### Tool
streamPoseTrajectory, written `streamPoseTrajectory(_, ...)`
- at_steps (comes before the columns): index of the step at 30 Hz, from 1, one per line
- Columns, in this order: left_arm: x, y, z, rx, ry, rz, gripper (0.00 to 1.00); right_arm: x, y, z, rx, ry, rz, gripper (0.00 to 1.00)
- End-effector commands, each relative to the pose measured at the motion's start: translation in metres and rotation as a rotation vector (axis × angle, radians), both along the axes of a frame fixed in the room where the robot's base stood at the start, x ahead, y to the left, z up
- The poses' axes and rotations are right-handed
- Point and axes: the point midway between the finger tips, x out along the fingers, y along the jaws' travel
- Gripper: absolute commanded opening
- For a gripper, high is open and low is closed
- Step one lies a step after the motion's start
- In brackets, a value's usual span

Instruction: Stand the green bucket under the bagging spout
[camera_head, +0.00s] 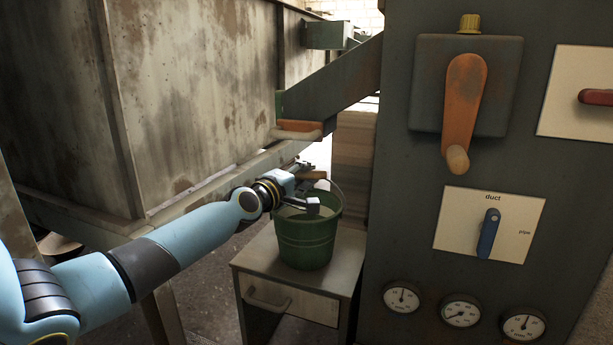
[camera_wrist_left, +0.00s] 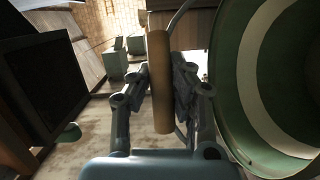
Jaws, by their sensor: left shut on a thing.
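The green bucket (camera_head: 307,246) is upright over the top of a small cabinet; I cannot tell if it rests on it or hangs just above. My left gripper (camera_head: 303,196) is at the bucket's rim in the head view. In the left wrist view it is shut on the wooden grip (camera_wrist_left: 160,85) of the bucket's wire handle, with the bucket (camera_wrist_left: 228,75) close on the right. A sloping dark chute (camera_head: 335,75), which looks like the bagging spout, ends above and slightly left of the bucket, with an orange flap (camera_head: 297,131) at its lower end. My right gripper is not in view.
The small cabinet (camera_head: 262,253) has a drawer with a handle. A dark panel (camera_head: 400,220) with an orange lever (camera_head: 463,105), a blue duct/pipe switch (camera_head: 488,233) and gauges stands close on the right. A large worn bin (camera_head: 190,90) fills the left.

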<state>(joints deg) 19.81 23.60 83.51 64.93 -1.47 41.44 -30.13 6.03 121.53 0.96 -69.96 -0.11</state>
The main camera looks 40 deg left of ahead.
Motion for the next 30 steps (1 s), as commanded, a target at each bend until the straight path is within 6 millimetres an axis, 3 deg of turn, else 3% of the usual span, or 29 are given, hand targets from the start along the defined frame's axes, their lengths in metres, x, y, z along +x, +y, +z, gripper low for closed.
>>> streamPoseTrajectory(2,0.000,0.000,-0.002,0.000,-0.001,0.000,0.00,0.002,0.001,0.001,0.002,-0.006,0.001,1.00)
streamPoseTrajectory(3,0.000,0.000,-0.002,0.000,0.000,0.000,0.19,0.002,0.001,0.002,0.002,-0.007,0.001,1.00)
streamPoseTrajectory(8,0.000,0.000,-0.002,0.000,0.000,0.000,0.37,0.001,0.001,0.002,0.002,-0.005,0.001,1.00)
streamPoseTrajectory(18,-0.002,0.000,0.002,0.000,0.001,0.000,0.37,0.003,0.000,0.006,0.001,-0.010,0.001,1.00)
streamPoseTrajectory(23,-0.031,-0.001,0.004,0.001,0.001,-0.002,0.37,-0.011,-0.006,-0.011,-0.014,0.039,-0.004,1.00)
streamPoseTrajectory(30,-0.086,-0.003,0.004,0.002,0.001,-0.001,0.37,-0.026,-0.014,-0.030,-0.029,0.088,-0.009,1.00)
